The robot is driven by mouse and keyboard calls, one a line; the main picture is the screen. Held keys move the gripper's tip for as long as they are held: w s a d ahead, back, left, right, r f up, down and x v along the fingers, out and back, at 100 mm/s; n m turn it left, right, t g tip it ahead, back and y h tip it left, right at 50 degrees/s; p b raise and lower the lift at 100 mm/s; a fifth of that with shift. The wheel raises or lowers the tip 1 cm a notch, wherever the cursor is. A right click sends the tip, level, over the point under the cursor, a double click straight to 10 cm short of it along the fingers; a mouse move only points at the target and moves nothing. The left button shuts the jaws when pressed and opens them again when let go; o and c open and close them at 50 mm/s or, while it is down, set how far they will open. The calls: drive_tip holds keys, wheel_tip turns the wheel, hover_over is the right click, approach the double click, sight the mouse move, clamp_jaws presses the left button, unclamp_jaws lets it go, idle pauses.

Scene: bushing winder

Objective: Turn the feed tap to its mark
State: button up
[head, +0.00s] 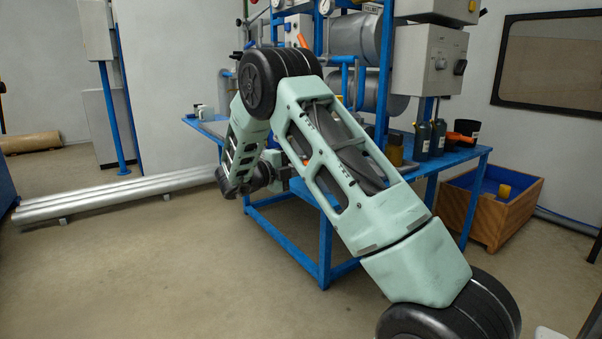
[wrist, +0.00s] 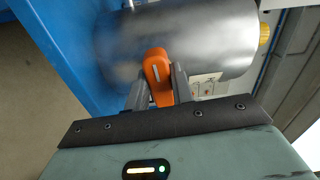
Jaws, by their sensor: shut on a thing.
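The feed tap's orange handle (wrist: 156,66) shows in the middle of the wrist view, with a short pale line on its face. My gripper (wrist: 158,84) is shut on it, one grey finger on each side. A white label (wrist: 206,84) with small dark markings sits just right of the fingers; I cannot read it or tell how the handle lines up with it. In the head view my gripper (head: 281,170) is small and partly hidden by my arm, at the left side of the blue bench. The handle is hard to make out there.
A grey metal cylinder (wrist: 190,40) lies close beyond the handle. The blue bench (head: 320,225) carries dark bottles (head: 423,138) at its right. A wooden crate (head: 488,205) stands on the floor at right, and silver pipes (head: 110,196) lie at left. The front floor is clear.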

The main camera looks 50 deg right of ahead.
drive_tip(key=shift+m+b, duration=0.3)
drive_tip(key=shift+m, duration=0.1)
drive_tip(key=o, duration=1)
drive_tip(key=p+v, duration=0.4)
drive_tip(key=v, duration=1.3)
drive_tip(key=shift+a+f, duration=0.1)
drive_tip(key=shift+a, duration=0.2)
